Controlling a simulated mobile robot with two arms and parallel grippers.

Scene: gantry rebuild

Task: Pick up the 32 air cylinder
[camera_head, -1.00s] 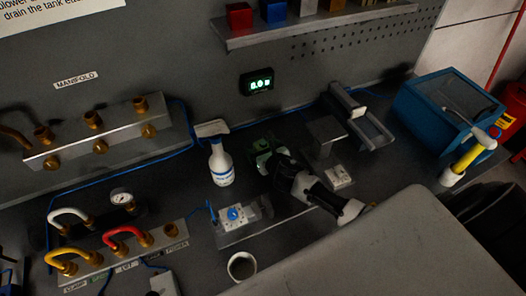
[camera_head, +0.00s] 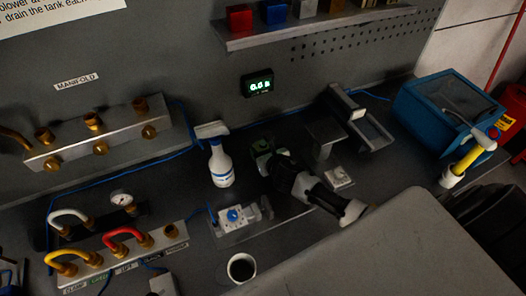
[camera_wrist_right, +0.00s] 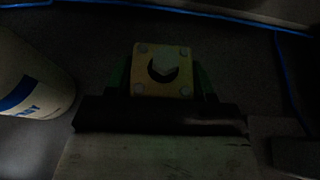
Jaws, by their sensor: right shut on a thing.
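My right gripper (camera_head: 268,163) reaches in from the lower right to a small green part (camera_head: 261,147) on the bench, just right of the white spray bottle (camera_head: 220,163). In the right wrist view, a square yellowish end face (camera_wrist_right: 161,70) with a round bore and corner bolts stands between green sides. It appears to be the end of the air cylinder; no size marking is readable. The dark gripper (camera_wrist_right: 160,115) lies across its near side and is shut on it. The fingertips are mostly hidden in shadow. My left gripper is not in view.
A fixture with a blue knob (camera_head: 233,215) and a cup (camera_head: 241,267) stand nearer. A blue bin (camera_head: 440,105) stands at right. Manifolds (camera_head: 100,137) fill the left.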

